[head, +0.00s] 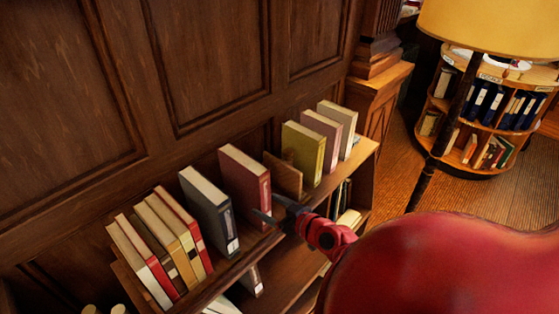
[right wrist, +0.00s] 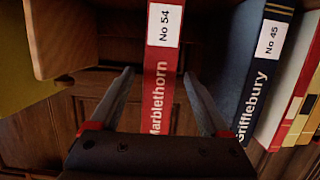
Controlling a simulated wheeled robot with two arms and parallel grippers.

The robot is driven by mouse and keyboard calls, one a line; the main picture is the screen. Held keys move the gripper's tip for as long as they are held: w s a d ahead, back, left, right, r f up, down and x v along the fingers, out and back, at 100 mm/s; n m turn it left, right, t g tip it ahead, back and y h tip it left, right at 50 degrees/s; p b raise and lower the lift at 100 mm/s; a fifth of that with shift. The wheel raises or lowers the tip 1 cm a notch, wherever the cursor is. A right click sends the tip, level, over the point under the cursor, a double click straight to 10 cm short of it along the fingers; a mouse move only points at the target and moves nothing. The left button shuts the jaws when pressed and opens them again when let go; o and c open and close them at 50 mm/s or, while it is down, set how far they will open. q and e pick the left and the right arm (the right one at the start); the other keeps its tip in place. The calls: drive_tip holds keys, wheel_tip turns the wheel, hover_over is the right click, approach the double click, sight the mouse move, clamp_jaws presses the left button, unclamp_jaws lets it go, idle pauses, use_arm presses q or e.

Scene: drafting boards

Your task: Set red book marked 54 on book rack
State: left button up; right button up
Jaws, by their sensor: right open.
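The red book marked No 54 (right wrist: 162,75), titled Marblethorn, stands upright with its spine facing out; it also shows in the head view (head: 246,174). It stands between a dark blue book marked No 45 (right wrist: 262,65) and an upright wooden panel (head: 284,176), which looks like the end of the book rack. My right gripper (head: 268,207) is open in front of its lower spine. In the right wrist view, the fingers (right wrist: 160,77) lie on either side of the spine with gaps. The book's bottom is hidden behind the gripper. My left gripper is out of view.
Several cream, red and yellow books (head: 165,235) lean at the left. Olive (head: 303,155), pink and cream books stand right of the panel. Dark panelling rises behind. A lamp (head: 490,25) and round bookcase (head: 487,105) stand at the far right.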

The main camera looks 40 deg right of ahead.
drive_tip(key=shift+b+v, duration=0.7)
drive_tip(key=shift+v, duration=1.4)
